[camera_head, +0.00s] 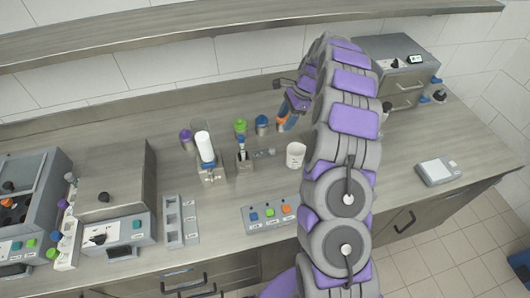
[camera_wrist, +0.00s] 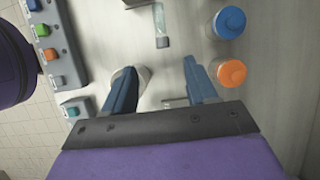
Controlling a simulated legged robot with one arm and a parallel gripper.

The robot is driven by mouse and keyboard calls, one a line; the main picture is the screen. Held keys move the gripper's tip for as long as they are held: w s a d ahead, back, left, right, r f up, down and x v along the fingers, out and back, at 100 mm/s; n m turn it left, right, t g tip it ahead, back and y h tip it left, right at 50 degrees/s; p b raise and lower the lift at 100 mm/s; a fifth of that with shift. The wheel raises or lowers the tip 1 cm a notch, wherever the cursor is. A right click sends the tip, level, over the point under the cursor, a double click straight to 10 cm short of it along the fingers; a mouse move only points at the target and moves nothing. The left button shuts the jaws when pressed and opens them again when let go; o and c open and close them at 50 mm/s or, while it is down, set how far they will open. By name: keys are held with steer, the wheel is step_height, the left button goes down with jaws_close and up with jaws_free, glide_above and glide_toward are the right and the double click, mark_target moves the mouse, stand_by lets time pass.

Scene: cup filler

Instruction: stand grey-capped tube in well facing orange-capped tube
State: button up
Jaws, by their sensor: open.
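The grey-capped tube (camera_wrist: 162,25) is clear and lies on the counter, its grey cap (camera_wrist: 162,42) toward my gripper in the wrist view; in the head view it appears as a small clear tube (camera_head: 263,153) left of the white cup. My gripper (camera_wrist: 160,88) is open, its blue fingers apart with no tube between them; in the head view it is (camera_head: 288,122) behind the cup, partly hidden by my arm. The device at the far left has a dark rotor (camera_head: 14,212) with wells and an orange spot (camera_head: 6,202), perhaps the orange-capped tube, cut off by the picture edge.
A white cup (camera_head: 296,154) stands near my gripper. Jars with blue (camera_wrist: 230,22) and orange (camera_wrist: 232,73) lids stand to the right in the wrist view. A button panel (camera_head: 262,217), a slotted grey rack (camera_head: 180,222) and a dispenser (camera_head: 206,165) stand on the counter.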

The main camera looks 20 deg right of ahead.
mark_target(267, 150)
steer(key=b+x, duration=0.4)
steer(key=x, duration=1.3)
steer(key=shift+w+a+f, duration=0.1)
steer(key=shift+w, duration=0.05)
steer(key=shift+c, duration=0.3)
jaws_close()
